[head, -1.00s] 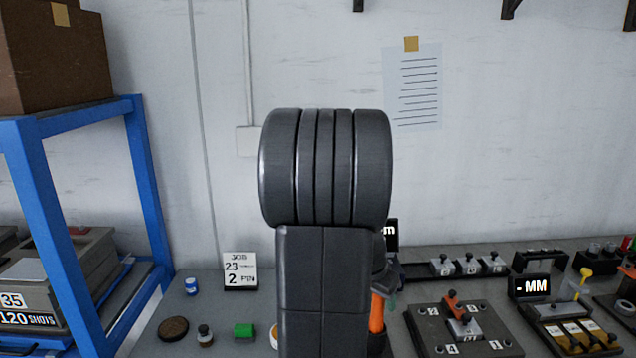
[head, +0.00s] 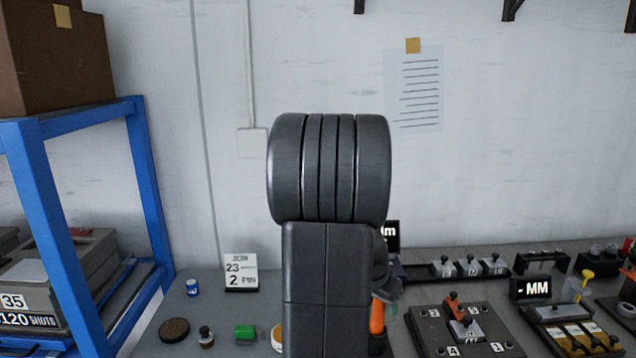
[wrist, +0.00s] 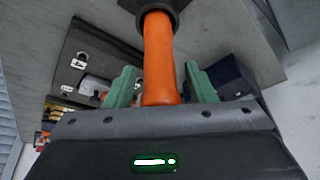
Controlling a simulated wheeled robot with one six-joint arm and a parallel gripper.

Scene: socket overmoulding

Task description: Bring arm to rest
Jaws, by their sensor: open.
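My arm stands upright in the middle of the head view and hides most of my gripper. In the wrist view my gripper (wrist: 160,88) has its two green fingers apart. An orange handle (wrist: 158,50) with a dark collar at its far end lies between them, with a narrow gap visible on each side. The orange handle also shows in the head view (head: 377,317), just right of my arm, partly hidden. What the handle's lower end rests on is hidden.
A blue rack (head: 150,190) with boxes stands at the left. A dark fixture plate (head: 425,345) with numbered spots lies right of my arm. A sign card (head: 241,272), a green block (head: 245,332) and small jars stand left of it.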

